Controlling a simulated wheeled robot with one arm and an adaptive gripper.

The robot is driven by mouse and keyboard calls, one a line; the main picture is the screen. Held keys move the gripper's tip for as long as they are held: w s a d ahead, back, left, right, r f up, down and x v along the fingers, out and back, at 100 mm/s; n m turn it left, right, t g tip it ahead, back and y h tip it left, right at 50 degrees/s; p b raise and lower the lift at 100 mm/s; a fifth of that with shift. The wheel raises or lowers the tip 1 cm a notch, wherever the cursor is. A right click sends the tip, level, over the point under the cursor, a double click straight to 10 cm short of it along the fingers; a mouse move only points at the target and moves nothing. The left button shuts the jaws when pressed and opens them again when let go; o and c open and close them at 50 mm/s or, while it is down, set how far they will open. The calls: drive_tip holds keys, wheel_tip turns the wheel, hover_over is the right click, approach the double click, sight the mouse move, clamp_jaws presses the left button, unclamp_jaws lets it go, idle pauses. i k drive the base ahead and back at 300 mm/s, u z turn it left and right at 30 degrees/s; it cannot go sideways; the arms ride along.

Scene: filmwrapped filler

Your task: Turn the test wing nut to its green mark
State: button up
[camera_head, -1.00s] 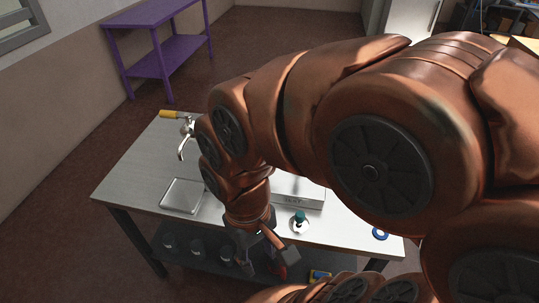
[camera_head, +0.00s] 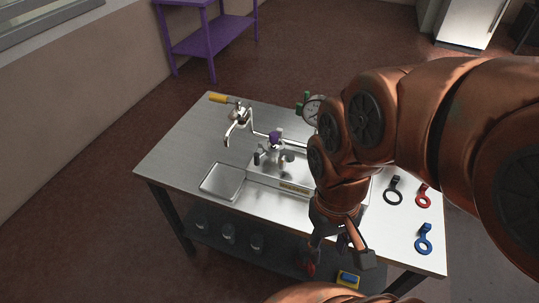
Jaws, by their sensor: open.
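A metal pipe fitting with a purple knob (camera_head: 275,137) stands at the middle of the steel table. I cannot tell which part is the test wing nut, and no green mark on it can be made out. A dial gauge (camera_head: 314,110) with a green part (camera_head: 303,100) stands behind, partly covered by my arm. My gripper (camera_head: 337,257) is open and empty, its fingers pointing down near the table's front edge, right of and nearer than the fitting. My arm hides the table behind the gripper.
The steel table (camera_head: 185,150) carries a yellow-handled tap (camera_head: 238,112) and a shallow tray (camera_head: 222,181). Black (camera_head: 394,192), red (camera_head: 423,195) and blue (camera_head: 424,239) ring-ended pieces lie at right. Several glass jars and a yellow-blue box (camera_head: 348,279) are on the lower shelf.

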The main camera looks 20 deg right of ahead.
sight(284, 158)
drive_tip(key=z, duration=0.95)
drive_tip(key=k, duration=1.15)
drive_tip(key=u, duration=1.5)
drive_tip(key=i, duration=0.5)
drive_tip(key=u, duration=0.05)
